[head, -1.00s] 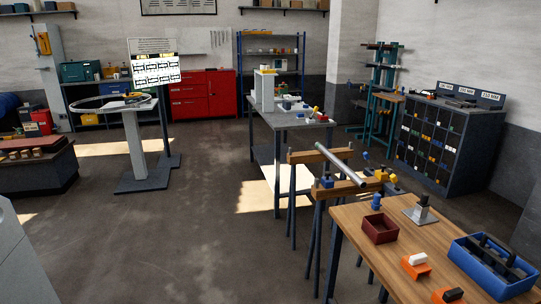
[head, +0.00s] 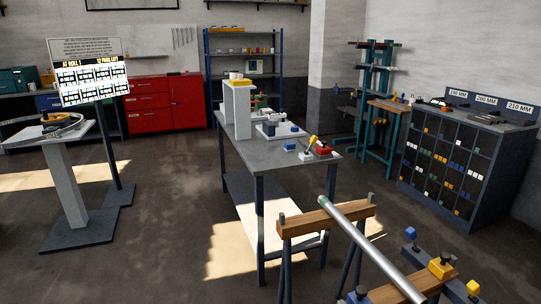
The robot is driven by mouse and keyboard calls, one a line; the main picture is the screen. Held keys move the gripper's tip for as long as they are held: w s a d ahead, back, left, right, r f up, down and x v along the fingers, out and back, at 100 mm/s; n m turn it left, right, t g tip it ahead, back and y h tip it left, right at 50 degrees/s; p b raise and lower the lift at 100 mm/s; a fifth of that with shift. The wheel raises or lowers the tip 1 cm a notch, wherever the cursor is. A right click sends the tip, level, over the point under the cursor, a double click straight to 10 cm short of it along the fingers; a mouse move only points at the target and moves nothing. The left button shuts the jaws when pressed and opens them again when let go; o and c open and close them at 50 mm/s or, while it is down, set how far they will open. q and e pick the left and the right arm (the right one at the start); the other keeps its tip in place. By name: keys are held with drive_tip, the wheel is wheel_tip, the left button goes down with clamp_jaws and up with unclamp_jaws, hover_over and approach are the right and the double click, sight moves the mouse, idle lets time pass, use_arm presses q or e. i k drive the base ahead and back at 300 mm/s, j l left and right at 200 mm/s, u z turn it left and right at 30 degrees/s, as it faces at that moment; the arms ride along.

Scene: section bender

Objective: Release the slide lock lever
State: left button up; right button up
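A grey machine (head: 238,108) with upright posts and a yellow part on top stands on the grey steel table (head: 272,160). Beside it is a low white unit (head: 278,130) with blue-grey parts. Neither of my grippers is in view.
A steel tube (head: 365,244) lies across wooden-topped trestles (head: 325,218) in front of the table. A pedestal (head: 62,180) bearing a ring and a sign board (head: 90,75) stand at left. A pigeonhole cabinet (head: 465,165) is at right. Floor between pedestal and table is clear.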

sight(313, 139)
drive_tip(key=i+j+z, duration=0.2)
drive_tip(key=i+z, duration=0.15)
drive_tip(key=i, duration=0.25)
drive_tip(key=i+j, duration=1.8)
